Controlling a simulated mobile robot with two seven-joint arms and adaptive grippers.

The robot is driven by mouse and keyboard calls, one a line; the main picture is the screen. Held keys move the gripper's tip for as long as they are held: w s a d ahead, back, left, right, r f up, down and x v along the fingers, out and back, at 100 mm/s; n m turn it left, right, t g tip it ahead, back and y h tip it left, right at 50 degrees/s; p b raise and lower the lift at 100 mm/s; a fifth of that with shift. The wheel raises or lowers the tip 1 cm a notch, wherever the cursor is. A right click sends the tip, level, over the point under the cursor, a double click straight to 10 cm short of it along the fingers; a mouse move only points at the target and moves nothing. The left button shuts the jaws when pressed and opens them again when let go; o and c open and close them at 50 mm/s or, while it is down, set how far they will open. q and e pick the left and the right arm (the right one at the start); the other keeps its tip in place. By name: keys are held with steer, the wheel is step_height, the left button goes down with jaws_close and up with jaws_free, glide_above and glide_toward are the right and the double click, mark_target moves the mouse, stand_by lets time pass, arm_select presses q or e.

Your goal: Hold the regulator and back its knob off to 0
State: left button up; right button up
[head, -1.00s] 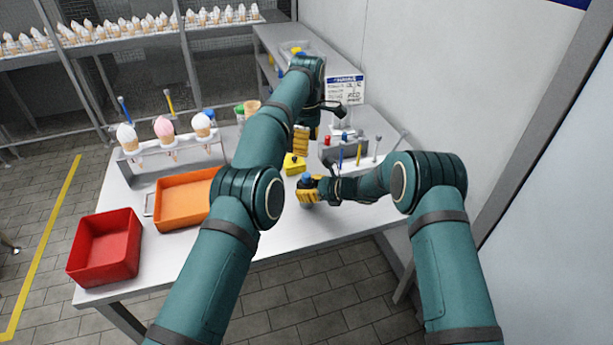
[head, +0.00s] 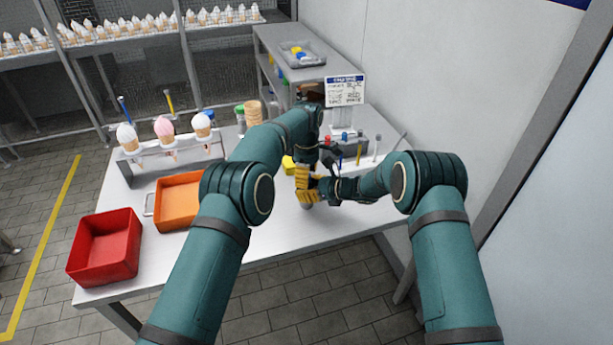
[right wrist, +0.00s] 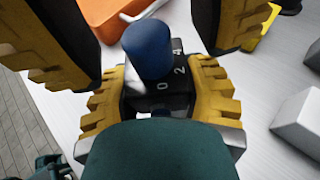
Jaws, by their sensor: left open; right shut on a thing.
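The regulator has a black body (right wrist: 172,95) marked with 0, 2 and 4 and a blue knob (right wrist: 148,50) on top. My right gripper (right wrist: 160,92) is shut on the body, one yellow finger on each side. In the head view my right gripper (head: 312,194) is near the table's right part. My left gripper (head: 303,181) is right above it, pointing down. In the right wrist view the left gripper (right wrist: 150,48) is open, its fingers on both sides of the knob with gaps. In the head view the grippers hide the regulator almost wholly.
The white table (head: 270,235) is clear in front. An orange tray (head: 178,203) and a red bin (head: 104,248) stand left. A yellow object (head: 288,165) is partly hidden beside the grippers. Behind stand a cone rack (head: 170,165), a grey holder (head: 372,152) and a sign (head: 345,91).

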arm_select(q)
steer(key=shift+f, duration=0.3)
jaws_close()
steer(key=shift+m, duration=0.4)
steer(key=m, duration=1.1)
steer(key=shift+m, duration=0.4)
stand_by(0.4)
